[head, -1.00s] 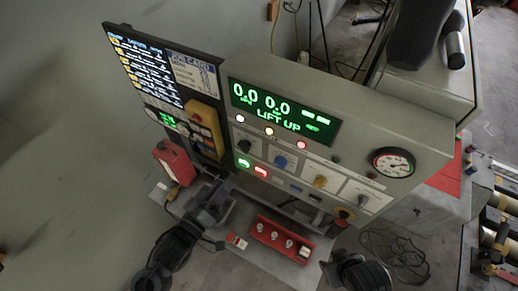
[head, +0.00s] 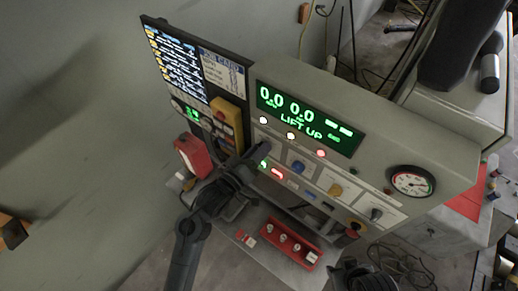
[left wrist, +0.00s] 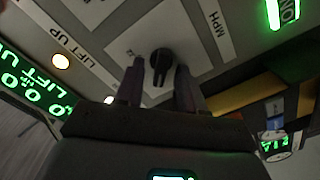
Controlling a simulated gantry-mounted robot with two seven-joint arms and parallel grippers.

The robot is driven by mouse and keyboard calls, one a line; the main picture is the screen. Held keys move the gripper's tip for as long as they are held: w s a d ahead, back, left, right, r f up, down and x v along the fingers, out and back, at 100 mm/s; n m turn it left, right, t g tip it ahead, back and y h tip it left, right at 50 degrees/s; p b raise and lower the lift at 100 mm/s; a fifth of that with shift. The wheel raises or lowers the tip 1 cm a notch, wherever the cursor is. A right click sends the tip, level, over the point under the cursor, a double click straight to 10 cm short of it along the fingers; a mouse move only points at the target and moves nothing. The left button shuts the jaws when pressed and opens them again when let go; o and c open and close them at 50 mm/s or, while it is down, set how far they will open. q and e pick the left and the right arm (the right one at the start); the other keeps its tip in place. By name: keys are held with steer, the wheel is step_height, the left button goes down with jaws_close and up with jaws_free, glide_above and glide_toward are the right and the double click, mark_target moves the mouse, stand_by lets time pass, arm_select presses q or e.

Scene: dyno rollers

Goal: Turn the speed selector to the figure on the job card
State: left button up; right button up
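The control panel (head: 400,160) has a row of knobs. The black speed selector knob (left wrist: 161,62), on a white plate lettered MPH, shows in the left wrist view. My left gripper (left wrist: 160,80) is open, with one finger on each side of the knob and gaps visible between. In the head view my left gripper (head: 262,150) is at the panel's left end and hides that knob. The job card (head: 222,70) is on the board left of the panel; its figures are too small to read. My right gripper (head: 362,278) is low at the bottom edge; its fingers are unclear.
A blue knob (head: 297,167), a yellow knob (head: 335,191) and a grey knob (head: 375,214) sit along the panel. The green display (head: 308,116) reads 0.0 0.0 and LIFT UP. A red tray (head: 290,243) lies on the shelf below. A yellow pendant (head: 228,122) hangs at the left.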

arm_select(q)
steer(key=shift+w+d, duration=0.15)
jaws_close()
stand_by(0.4)
steer(key=m, duration=0.4)
steer(key=m+p, duration=0.1)
steer(key=m, duration=0.3)
steer(key=shift+d+r+m, duration=0.15)
steer(key=shift+m, duration=0.15)
stand_by(0.4)
